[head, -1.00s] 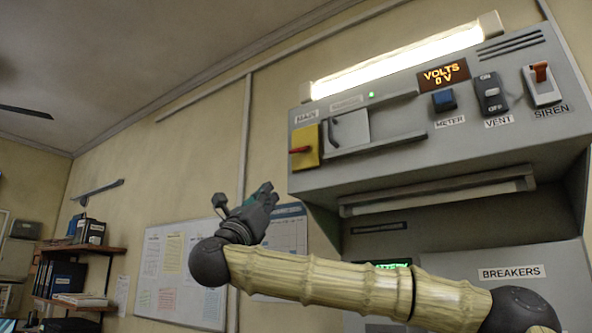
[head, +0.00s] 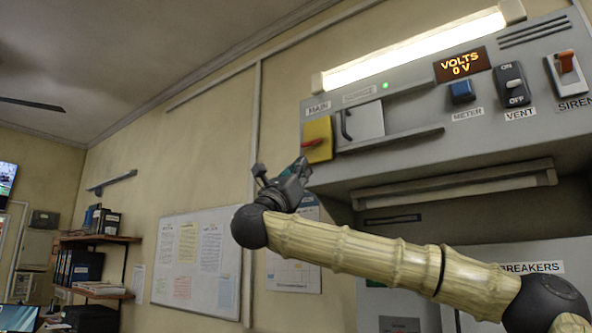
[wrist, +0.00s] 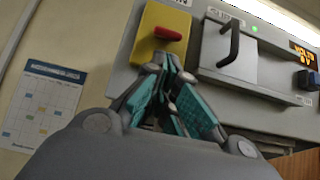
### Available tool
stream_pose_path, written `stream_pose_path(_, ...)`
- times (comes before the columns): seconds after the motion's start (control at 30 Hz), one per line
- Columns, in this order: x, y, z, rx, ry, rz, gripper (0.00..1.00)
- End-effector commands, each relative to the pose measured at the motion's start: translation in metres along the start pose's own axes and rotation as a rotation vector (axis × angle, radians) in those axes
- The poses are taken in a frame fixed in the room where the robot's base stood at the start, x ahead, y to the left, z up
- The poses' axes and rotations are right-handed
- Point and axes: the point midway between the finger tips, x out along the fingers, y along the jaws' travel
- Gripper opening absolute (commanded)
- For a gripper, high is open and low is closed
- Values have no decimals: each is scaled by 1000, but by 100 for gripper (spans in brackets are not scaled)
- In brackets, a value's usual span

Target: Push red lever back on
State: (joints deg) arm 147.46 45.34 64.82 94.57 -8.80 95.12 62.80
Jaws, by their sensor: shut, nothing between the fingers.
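The red lever (head: 313,143) sits on a yellow plate (head: 318,129) under the MAIN label, at the left end of the grey console. It lies about level, its free end to the left in the head view. In the wrist view the red lever (wrist: 168,33) is on the yellow plate (wrist: 160,17), just beyond my fingertips. My gripper (head: 304,165) is shut and empty, a little below the lever. In the wrist view my gripper (wrist: 166,60) covers the plate's lower part. I cannot tell whether the fingertips touch the plate.
Right of the plate is a pale panel with a dark handle (head: 347,124). A ledge (head: 392,139) runs below it. Further right are the blue METER switch (head: 461,91), VENT switch (head: 511,85) and SIREN switch (head: 566,66). The display (head: 461,65) reads 0 V.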

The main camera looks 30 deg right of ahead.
Motion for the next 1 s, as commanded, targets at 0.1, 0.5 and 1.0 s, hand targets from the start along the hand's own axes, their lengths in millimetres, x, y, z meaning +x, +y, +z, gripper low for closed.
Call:
stream_pose_path(0.1,21,0,2,0,1,-1,0)
stream_pose_path(0.5,44,0,0,-1,0,0,0)
stream_pose_path(1.0,42,6,3,3,10,4,0)
